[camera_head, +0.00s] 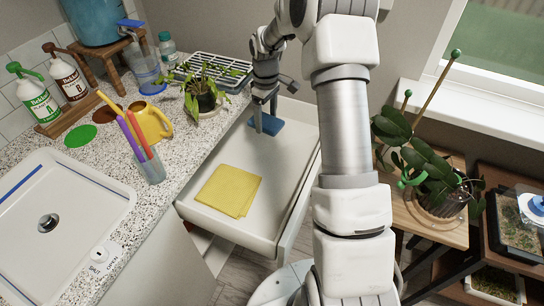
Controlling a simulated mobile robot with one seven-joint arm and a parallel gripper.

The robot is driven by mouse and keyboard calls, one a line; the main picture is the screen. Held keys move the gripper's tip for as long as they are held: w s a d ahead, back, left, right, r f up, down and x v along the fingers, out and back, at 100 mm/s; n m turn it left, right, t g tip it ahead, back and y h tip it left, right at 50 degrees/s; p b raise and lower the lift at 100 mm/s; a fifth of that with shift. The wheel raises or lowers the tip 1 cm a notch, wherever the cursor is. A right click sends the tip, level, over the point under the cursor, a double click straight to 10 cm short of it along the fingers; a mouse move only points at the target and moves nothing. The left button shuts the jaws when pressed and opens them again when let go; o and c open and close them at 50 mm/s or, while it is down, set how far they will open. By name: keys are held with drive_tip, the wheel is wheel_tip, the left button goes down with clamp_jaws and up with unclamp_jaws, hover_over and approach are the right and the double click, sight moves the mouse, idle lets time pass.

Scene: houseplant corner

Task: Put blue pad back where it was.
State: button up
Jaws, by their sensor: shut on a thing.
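The blue pad (265,125) is at the far end of an open white drawer (192,211), partly hidden by my gripper. My gripper (266,129) reaches down over the drawer and is shut on the blue pad. I cannot tell whether the pad touches the drawer floor. A folded yellow cloth (229,190) lies flat in the near part of the same drawer.
A leafy plant (435,175) stands on a wooden stand at right.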

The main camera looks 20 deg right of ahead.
sight(272, 149)
drive_tip(key=shift+n, duration=0.9)
drive_tip(key=f, duration=0.1)
drive_tip(key=w+d+f, duration=0.1)
drive_tip(key=d+f+b, duration=0.1)
drive_tip(key=shift+w+d+f, duration=0.2)
drive_tip(key=shift+w+d, duration=0.05)
drive_tip(key=shift+w, duration=0.15)
wheel_tip(272, 149, down, 10)
drive_tip(key=shift+r+b, duration=0.25)
drive_tip(key=shift+b, duration=0.35)
drive_tip(key=shift+f, duration=0.1)
drive_tip(key=shift+f, duration=0.15)
drive_tip(key=o, duration=1.1)
